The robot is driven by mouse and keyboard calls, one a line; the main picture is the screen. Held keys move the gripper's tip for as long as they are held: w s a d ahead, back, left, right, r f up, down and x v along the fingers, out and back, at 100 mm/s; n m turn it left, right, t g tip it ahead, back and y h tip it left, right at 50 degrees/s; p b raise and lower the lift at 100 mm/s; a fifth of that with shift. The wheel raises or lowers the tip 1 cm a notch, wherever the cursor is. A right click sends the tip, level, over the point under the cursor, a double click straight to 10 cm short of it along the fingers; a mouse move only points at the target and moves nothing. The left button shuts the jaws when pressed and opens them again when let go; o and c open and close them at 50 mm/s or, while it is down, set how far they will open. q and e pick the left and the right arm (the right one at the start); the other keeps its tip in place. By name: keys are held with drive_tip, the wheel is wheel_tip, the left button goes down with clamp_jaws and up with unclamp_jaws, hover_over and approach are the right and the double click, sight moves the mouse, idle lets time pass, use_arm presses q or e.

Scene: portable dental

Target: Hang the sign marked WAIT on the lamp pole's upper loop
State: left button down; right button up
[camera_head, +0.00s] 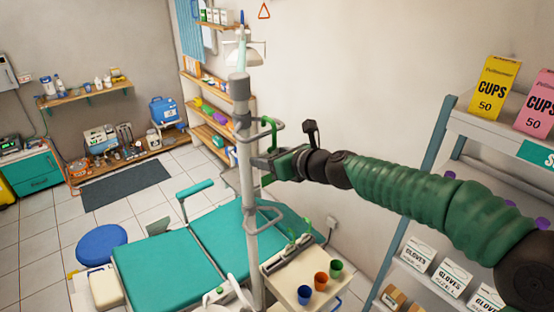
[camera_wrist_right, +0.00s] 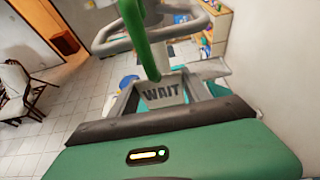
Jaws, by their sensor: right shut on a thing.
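The lamp pole (camera_head: 246,190) stands upright in the middle of the head view. Its grey upper loop (camera_head: 274,142) sticks out to the right; a lower loop (camera_head: 268,218) sits below it. My right gripper (camera_head: 264,166) is just below the upper loop, close beside the pole, and shut on the WAIT sign. The sign (camera_wrist_right: 163,91) shows between the fingers in the wrist view, its lettering upright. Its green hook (camera_head: 268,124) rises at the upper loop, which also shows in the wrist view (camera_wrist_right: 112,41). I cannot tell whether the hook rests on the loop. My left gripper is out of view.
A tray (camera_head: 290,290) with several coloured cups stands below the arm. The teal dental chair (camera_head: 166,262) is left of the pole. A shelf with boxes (camera_head: 497,82) stands at the right. The wall behind my right arm is clear.

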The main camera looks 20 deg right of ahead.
drive_tip(key=shift+w+a+r+p, duration=0.1)
drive_tip(key=shift+w+a+p, duration=0.15)
drive_tip(key=shift+w, duration=0.15)
drive_tip(key=shift+w+a+r+p, duration=0.15)
drive_tip(key=shift+w+p, duration=0.1)
drive_tip(key=shift+w, duration=0.15)
drive_tip(key=f+b, duration=0.3)
drive_tip(key=shift+d+f, duration=0.2)
drive_tip(key=shift+d, duration=0.15)
drive_tip(key=shift+a, duration=0.1)
drive_tip(key=o, duration=1.4)
